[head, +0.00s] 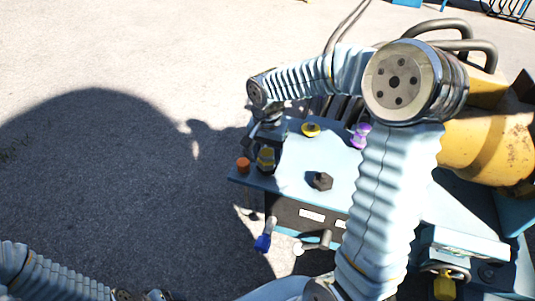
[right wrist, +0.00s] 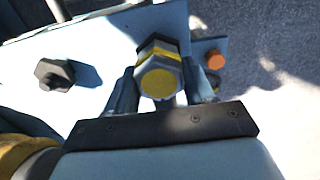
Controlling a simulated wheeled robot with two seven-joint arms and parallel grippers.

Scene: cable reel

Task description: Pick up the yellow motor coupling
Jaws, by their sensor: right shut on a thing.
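The yellow motor coupling (head: 265,158) is a hexagonal metal piece with yellow on it, near the left end of the light blue panel. In the right wrist view, the coupling (right wrist: 160,75) stands between my fingers, its yellow round face towards the camera. My right gripper (head: 267,140) comes down over it from above and is shut on it; the gripper's two fingers (right wrist: 154,88) flank it on both sides. I cannot tell whether the coupling touches the panel.
The light blue panel (head: 290,178) also carries an orange cap (head: 243,164), a black hex knob (head: 322,181), a yellow knob (head: 311,130) and a purple piece (head: 361,135). Open pavement (head: 90,180) lies to the left.

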